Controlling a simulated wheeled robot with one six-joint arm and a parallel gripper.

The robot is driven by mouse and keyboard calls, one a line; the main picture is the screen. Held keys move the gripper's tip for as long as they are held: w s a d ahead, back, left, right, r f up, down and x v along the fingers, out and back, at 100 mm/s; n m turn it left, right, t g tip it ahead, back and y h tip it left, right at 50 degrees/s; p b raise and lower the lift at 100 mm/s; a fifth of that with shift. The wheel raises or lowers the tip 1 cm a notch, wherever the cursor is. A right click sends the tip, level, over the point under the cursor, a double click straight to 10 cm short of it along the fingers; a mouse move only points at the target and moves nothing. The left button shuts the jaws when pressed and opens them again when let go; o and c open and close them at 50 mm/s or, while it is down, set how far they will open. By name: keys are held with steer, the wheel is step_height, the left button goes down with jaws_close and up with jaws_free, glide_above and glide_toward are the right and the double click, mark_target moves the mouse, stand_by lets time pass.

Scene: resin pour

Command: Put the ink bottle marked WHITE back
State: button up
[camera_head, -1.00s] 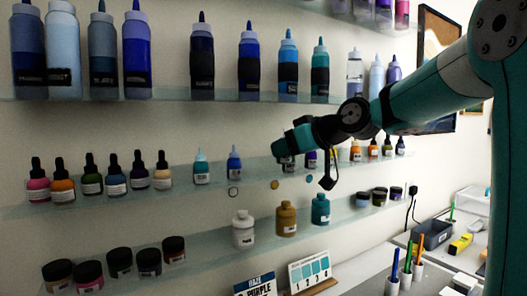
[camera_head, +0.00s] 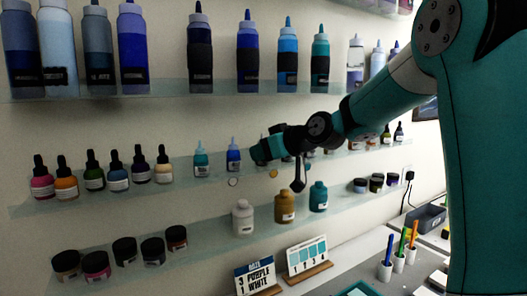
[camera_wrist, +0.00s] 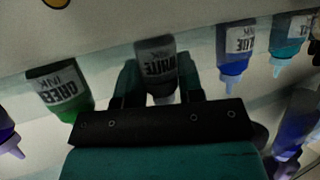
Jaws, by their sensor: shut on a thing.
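The ink bottle marked WHITE (camera_wrist: 157,62) shows upside down in the wrist view, its label reading WHITE INK. My gripper (camera_wrist: 158,85) is shut on it, one finger on each side. It sits between the green ink bottle (camera_wrist: 60,88) and the blue ink bottle (camera_wrist: 236,48), apart from both. In the head view my gripper (camera_head: 262,150) is at the middle shelf (camera_head: 215,181), just right of the blue bottle (camera_head: 233,155). The WHITE bottle is mostly hidden there. I cannot tell whether its base touches the shelf.
A teal bottle (camera_wrist: 290,38) stands beyond the blue one. Dropper bottles fill the left of the middle shelf. Large bottles such as the white one (camera_head: 242,218) stand on the shelf below.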

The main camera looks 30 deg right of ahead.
steer(key=o, duration=0.9)
steer(key=shift+r, duration=0.1)
steer(key=b+v, duration=0.3)
steer(key=v, duration=0.9)
steer(key=s+a+f+n+g+y, duration=0.1)
steer(key=s+a+f+g, duration=0.35)
steer(key=a, duration=0.45)
steer(key=s+a+f+n+g+y, duration=0.1)
steer(key=s+a+f+g, duration=0.25)
steer(key=a+f, duration=0.4)
steer(key=s+a+f+g+h, duration=0.1)
steer(key=s+a+f+g, duration=0.1)
steer(key=s, duration=0.5)
steer(key=s+a+f+n+g+h, duration=0.1)
steer(key=s+a+f, duration=0.3)
steer(key=s, duration=0.4)
steer(key=shift+a+f+g, duration=0.4)
steer(key=shift+f+g, duration=0.25)
steer(key=shift+g, duration=0.25)
